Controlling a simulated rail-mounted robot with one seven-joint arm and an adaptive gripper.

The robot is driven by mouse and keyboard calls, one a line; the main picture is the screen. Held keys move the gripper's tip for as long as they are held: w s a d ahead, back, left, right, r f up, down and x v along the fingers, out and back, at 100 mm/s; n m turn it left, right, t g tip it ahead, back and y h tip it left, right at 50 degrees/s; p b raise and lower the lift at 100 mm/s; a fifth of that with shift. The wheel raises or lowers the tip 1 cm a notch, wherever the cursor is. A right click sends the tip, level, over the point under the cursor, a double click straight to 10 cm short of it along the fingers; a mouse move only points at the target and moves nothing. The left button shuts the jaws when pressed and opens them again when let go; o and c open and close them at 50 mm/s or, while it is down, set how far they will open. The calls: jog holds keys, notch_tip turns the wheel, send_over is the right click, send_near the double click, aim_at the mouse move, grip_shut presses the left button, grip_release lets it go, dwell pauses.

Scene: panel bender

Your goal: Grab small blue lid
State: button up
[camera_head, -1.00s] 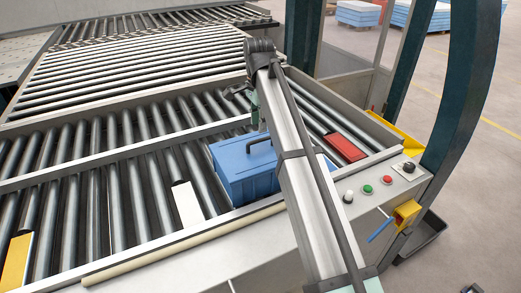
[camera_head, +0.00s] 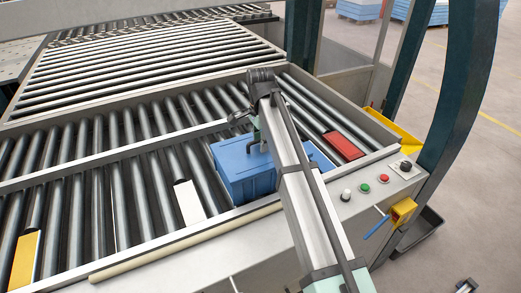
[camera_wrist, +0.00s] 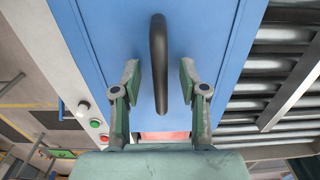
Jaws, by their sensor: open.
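The small blue lid (camera_head: 232,155) is the top of a blue box (camera_head: 252,187) on the rollers, with a dark arched handle. In the wrist view the blue lid (camera_wrist: 106,22) fills the middle, and its black handle (camera_wrist: 158,60) stands between my two fingers. My gripper (camera_wrist: 159,78) is open, with one finger on each side of the handle and gaps left and right. In the head view my gripper is just above the lid, and my arm hides part of the lid and handle.
A red block (camera_head: 344,145), a white block (camera_head: 189,203) and a yellow block (camera_head: 26,260) lie near the front rail. Buttons (camera_head: 365,188) sit on the panel at right. A wooden rod (camera_head: 180,245) lies along the front edge. Rollers left of the box are mostly clear.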

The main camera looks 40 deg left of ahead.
grip_shut()
jog(key=shift+r, duration=0.2)
